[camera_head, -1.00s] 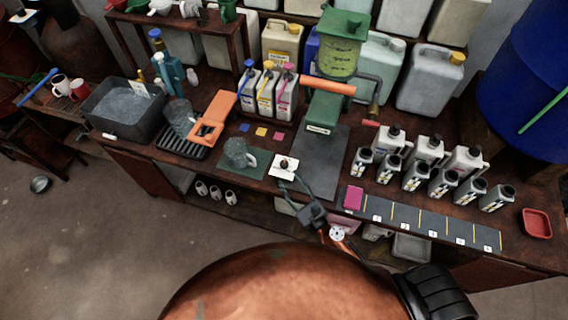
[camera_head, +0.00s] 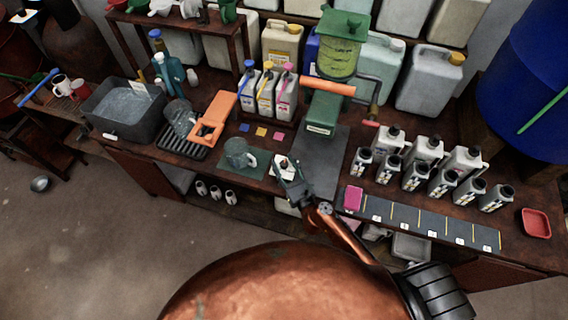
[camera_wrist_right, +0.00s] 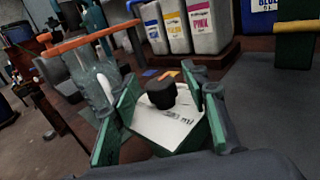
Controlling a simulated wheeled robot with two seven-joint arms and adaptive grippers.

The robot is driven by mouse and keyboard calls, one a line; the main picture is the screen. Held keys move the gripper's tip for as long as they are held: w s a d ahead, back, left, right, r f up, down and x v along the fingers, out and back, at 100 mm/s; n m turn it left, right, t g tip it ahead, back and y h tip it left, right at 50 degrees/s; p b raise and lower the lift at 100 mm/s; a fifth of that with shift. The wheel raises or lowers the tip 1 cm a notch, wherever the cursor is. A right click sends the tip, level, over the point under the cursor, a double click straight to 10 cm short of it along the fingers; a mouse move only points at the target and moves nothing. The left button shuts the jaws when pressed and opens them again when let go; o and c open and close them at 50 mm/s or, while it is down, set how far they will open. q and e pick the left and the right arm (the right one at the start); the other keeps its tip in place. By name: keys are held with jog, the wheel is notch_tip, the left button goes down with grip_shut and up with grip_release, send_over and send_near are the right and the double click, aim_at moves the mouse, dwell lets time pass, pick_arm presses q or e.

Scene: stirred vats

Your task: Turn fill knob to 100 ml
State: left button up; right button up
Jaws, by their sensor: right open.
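The fill knob (camera_wrist_right: 161,92) is a dark round knob on a white plate (camera_wrist_right: 165,128) with printed marks, of which only "ml" reads clearly. In the right wrist view it stands between the two green-padded fingers of my right gripper (camera_wrist_right: 165,98), which is open with a gap on both sides. In the head view my right gripper (camera_head: 284,176) comes from the lower right and covers most of the white plate (camera_head: 282,162). The knob's pointer setting cannot be read. My left gripper is not in view.
A glass jug (camera_head: 238,154) stands left of the plate on a green mat (camera_head: 243,169). A green dispenser (camera_head: 325,105) with a crank stands behind. Blue, yellow and pink jugs (camera_head: 266,92) stand behind the plate. Several small bottles (camera_head: 412,173) are at right.

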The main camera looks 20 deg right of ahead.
jog(key=c, duration=0.3)
grip_shut()
